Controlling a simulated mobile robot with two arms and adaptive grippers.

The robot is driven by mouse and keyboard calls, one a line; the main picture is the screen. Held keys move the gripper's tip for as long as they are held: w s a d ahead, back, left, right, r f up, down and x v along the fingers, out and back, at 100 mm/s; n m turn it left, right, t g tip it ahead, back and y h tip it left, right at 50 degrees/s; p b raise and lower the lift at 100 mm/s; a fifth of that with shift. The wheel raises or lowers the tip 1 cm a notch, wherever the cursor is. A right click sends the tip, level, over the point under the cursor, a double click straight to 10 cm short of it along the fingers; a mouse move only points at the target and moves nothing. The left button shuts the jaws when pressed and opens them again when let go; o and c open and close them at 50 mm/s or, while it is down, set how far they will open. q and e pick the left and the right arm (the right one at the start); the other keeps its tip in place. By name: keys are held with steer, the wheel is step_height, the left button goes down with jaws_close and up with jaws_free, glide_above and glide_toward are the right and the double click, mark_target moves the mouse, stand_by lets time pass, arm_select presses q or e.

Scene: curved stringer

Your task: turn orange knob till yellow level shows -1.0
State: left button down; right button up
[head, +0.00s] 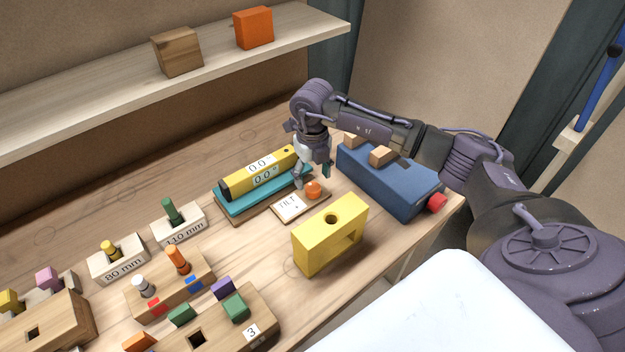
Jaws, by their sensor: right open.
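The orange knob (313,189) stands on a small board with a white label reading "TILT" (290,205). The yellow level (262,172) lies on a teal bar behind it, and its two readouts look like 0.0. My right gripper (313,178) points down just above and behind the knob, with its fingers apart. I cannot tell whether a finger touches the knob. My left gripper is not in view.
A yellow block with a hole (325,235) stands in front of the knob. A blue box (380,180) with wooden blocks and a red knob (437,203) is to the right. Labelled peg blocks (178,226) fill the left. A shelf (110,80) hangs behind.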

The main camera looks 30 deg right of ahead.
mark_target(312, 186)
steer(key=shift+f, duration=1.65)
steer(key=c, duration=1.1)
steer(key=shift+f+n+b, duration=0.15)
steer(key=shift+n+b, duration=1.05)
steer(key=shift+n, duration=0.3)
steer(key=shift+c, duration=0.2)
steer(key=n+b, duration=0.2)
steer(key=n, duration=0.1)
steer(key=shift+n+b, duration=0.6)
steer(key=shift+n, duration=0.2)
steer(key=shift+r, duration=0.2)
steer(key=o, duration=1.1)
